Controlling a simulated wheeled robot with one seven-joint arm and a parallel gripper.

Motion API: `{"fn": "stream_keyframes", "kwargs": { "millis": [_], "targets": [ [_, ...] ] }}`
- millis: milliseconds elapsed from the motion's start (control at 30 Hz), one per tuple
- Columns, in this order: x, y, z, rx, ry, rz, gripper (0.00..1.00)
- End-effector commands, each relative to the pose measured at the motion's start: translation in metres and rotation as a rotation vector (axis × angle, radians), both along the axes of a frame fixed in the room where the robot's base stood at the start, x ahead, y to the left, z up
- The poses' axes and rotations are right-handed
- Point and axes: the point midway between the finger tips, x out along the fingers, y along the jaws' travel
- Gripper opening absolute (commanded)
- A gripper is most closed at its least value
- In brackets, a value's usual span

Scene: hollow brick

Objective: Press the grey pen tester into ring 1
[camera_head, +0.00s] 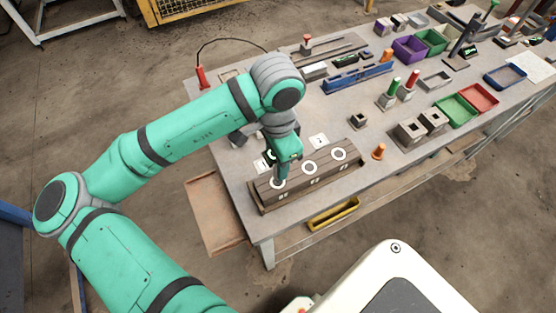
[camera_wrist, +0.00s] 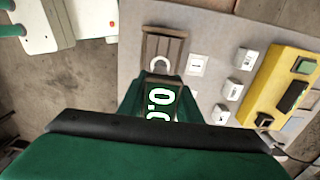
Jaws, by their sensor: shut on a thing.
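A long brown block (camera_head: 322,176) lies at the table's near left corner, with three white rings along its top: a left ring (camera_head: 277,184), a middle ring (camera_head: 309,167) and a right ring (camera_head: 339,154). I cannot read which is ring 1. My gripper (camera_head: 282,172) points down over the left end, at the left ring. In the wrist view my gripper (camera_wrist: 160,98) is shut on the pen tester (camera_wrist: 158,83), whose lit display reads 0.0. Its tip is hidden, so I cannot tell whether it touches the block. One ring (camera_wrist: 160,64) shows just beyond it.
White cards (camera_head: 318,141) lie behind the block. In the wrist view several white pieces (camera_wrist: 232,88) and a yellow case (camera_wrist: 278,84) lie to the right. An orange peg (camera_head: 378,152) stands right of the block. The table's front edge is close.

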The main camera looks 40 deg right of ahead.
Motion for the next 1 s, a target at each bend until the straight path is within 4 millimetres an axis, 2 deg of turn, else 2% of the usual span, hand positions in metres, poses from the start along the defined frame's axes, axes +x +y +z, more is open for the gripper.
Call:
{"fn": "stream_keyframes", "kwargs": {
  "millis": [1000],
  "targets": [
    [0.0001,-0.0001,-0.0077,0.000,0.000,0.000,0.11]
  ]
}}
